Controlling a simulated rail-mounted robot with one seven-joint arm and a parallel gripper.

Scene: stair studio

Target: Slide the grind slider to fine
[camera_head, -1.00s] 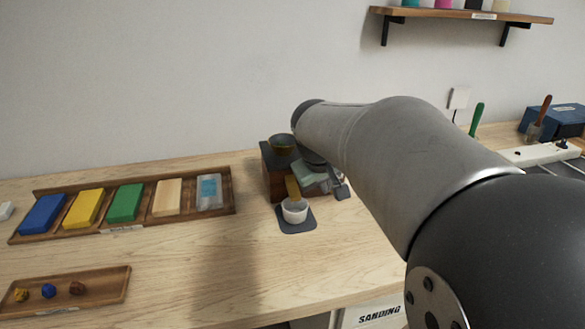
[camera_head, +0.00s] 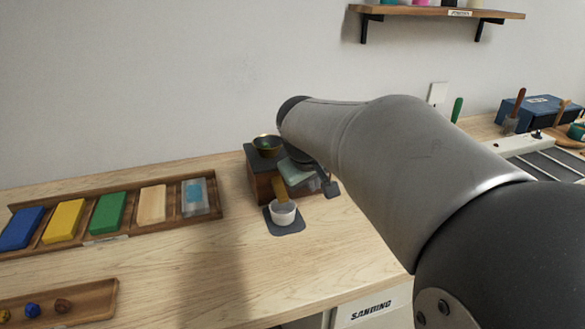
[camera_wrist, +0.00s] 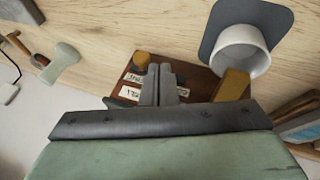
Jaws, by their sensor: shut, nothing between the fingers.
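The grinder (camera_head: 262,187) is a dark brown wooden box with a brass bowl (camera_head: 266,144) on top and a brass chute (camera_head: 281,187) at its front. In the wrist view its brown face (camera_wrist: 194,78) carries small white labels (camera_wrist: 133,78), too small to read surely. A brass knob (camera_wrist: 141,60) sits beside the labels; I cannot tell whether it is the grind slider. My gripper (camera_wrist: 161,72) is shut and empty, its fingertips over or against this face, just right of the knob. Contact cannot be told. In the head view my arm partly hides the grinder.
A white cup (camera_head: 283,212) stands on a dark mat (camera_head: 286,228) below the chute, close to my gripper. A wooden tray (camera_head: 108,238) of coloured blocks lies to the left. A smaller tray (camera_head: 92,306) is nearer. The bench front between is clear.

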